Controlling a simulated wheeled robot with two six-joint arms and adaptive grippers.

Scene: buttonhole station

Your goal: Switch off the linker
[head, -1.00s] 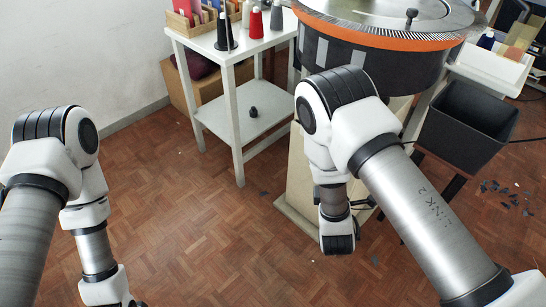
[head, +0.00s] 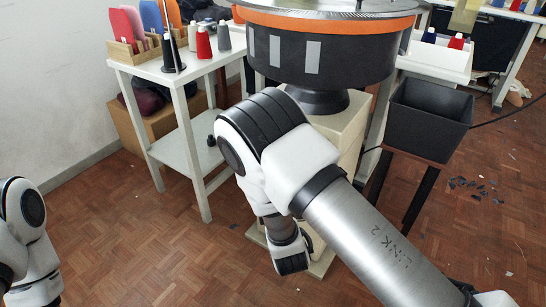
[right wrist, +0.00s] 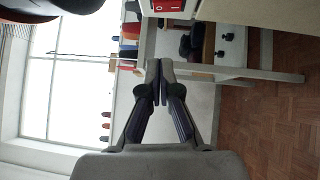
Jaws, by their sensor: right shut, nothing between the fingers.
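The linker (head: 345,56) is the round machine with a dark drum, grey stripes and an orange ring at the top of the head view. It stands on a pale pedestal (head: 345,125), partly hidden by my right arm. My right gripper (right wrist: 160,66) is shut and empty in the right wrist view, its fingertips together. A red box (right wrist: 167,5) with a white round mark shows at the top edge of that view, just beyond the fingertips and apart from them; I cannot tell its switch state. In the head view the right gripper is not clearly visible. My left gripper is out of view.
A white side table (head: 190,72) with thread cones (head: 204,42) stands left of the linker. A black bin (head: 428,118) on a dark stand is to the right, with dark scraps (head: 470,187) on the floor. Open parquet lies in front on the left.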

